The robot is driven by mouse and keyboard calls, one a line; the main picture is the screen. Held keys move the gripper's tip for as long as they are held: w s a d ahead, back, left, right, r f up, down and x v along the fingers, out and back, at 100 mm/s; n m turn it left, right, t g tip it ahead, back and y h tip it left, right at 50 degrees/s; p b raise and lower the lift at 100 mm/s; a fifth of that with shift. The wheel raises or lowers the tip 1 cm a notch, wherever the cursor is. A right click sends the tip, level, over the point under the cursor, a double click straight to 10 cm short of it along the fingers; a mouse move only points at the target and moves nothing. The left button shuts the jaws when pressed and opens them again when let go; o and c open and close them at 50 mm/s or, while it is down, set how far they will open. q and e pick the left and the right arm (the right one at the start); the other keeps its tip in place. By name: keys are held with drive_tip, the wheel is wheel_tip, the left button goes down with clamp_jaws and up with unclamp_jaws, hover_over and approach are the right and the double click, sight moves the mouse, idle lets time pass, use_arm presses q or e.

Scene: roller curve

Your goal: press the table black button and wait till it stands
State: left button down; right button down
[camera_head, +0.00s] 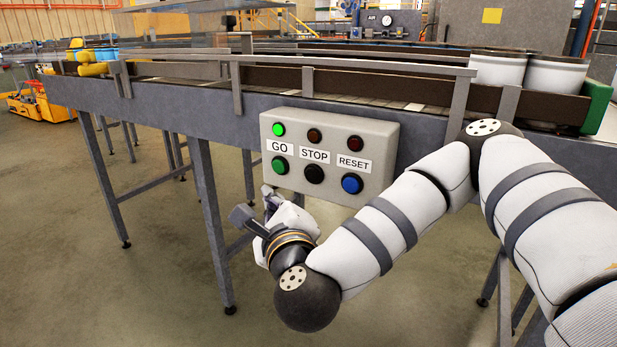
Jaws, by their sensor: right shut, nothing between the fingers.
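A grey control box (385,135) is fixed to the side of the conveyor table (175,113). Its black button (314,174) is under the STOP label, between a green button (280,165) under GO and a blue button (352,184) under RESET. Above the labels, the green lamp (278,130) is lit and two reddish lamps (314,136) look dark. My right gripper (256,208) is shut and empty, below and left of the black button. It looks clear of the black button, which is fully visible. My left gripper is out of view.
White buckets (497,70) stand on the conveyor at the right, near a green end piece (597,107). Metal rails and table legs (212,220) are close to my right arm. The floor (110,270) at the left is open.

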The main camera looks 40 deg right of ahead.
drive_tip(key=shift+d, duration=0.1)
drive_tip(key=shift+w+d, duration=0.55)
drive_tip(key=shift+d, duration=0.75)
drive_tip(key=shift+w+d, duration=0.55)
drive_tip(key=shift+d, duration=0.8)
drive_tip(key=shift+w+d, duration=0.55)
drive_tip(key=shift+d, duration=0.75)
drive_tip(key=shift+d, duration=0.15)
drive_tip(key=shift+w+d, duration=0.15)
drive_tip(key=shift+d, duration=0.1)
drive_tip(key=shift+w+d, duration=0.2)
drive_tip(key=shift+d, duration=0.2)
drive_tip(key=shift+s+a, duration=0.35)
drive_tip(key=shift+a, duration=0.45)
drive_tip(key=shift+s+a+p, duration=0.1)
drive_tip(key=shift+s+a, duration=0.2)
drive_tip(key=shift+a, duration=0.45)
drive_tip(key=shift+s+a+p, duration=0.1)
drive_tip(key=shift+s+a, duration=0.25)
drive_tip(key=shift+a, duration=0.45)
drive_tip(key=shift+s+a+p, duration=0.1)
drive_tip(key=shift+s+a, duration=0.2)
drive_tip(key=shift+a, duration=0.45)
